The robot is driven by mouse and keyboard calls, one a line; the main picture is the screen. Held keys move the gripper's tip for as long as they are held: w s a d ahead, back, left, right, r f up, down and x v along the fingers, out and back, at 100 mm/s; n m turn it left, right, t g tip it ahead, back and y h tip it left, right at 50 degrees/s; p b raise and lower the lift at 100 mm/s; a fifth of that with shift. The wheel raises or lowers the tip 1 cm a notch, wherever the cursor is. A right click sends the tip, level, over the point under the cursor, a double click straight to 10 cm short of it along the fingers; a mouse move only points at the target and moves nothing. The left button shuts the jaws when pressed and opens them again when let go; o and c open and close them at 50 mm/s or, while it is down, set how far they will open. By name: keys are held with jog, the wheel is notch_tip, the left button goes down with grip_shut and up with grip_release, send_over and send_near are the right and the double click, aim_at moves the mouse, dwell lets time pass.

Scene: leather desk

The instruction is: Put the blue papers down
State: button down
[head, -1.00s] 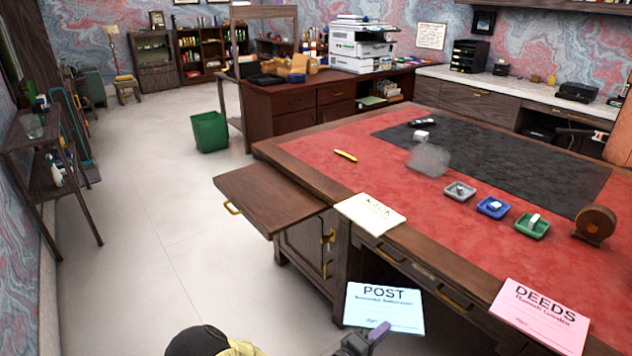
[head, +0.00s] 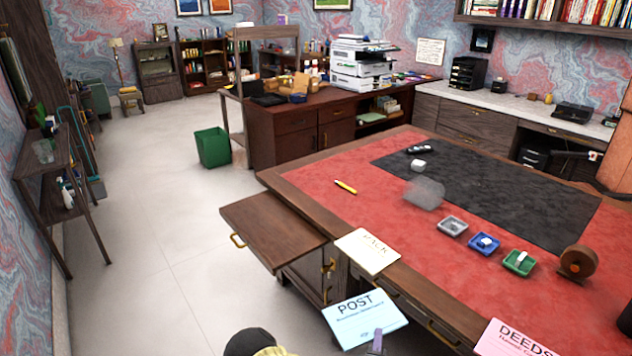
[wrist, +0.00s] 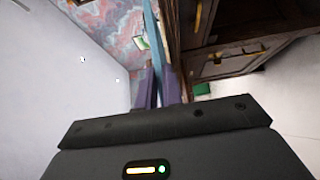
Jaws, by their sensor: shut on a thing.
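The blue papers (head: 362,312), printed "POST", are held in the air in front of the desk's near edge in the head view. My gripper (head: 377,341) is shut on their lower edge with its purple fingers. In the wrist view the papers (wrist: 154,45) show as a thin blue strip seen edge-on, running between the purple fingers of my gripper (wrist: 160,92). The papers look tilted, with the print facing up toward the head camera.
The red-topped desk (head: 320,205) carries a cream paper (head: 368,252) and pink "DEEDS" papers (head: 512,340) at its near edge. A grey, a blue and a green tray (head: 519,263) stand farther in. A pull-out leaf (head: 270,230) sticks out at left. Much red leather is bare.

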jog(key=n+y+p, duration=0.1)
jog(key=s+n+y+p, duration=0.1)
jog(key=y+p, duration=0.1)
jog(key=s+n+y+p, duration=0.1)
jog(key=shift+a+r+t+y+p, duration=0.3)
jog(key=shift+a+r+p, duration=0.1)
dwell(0.4)
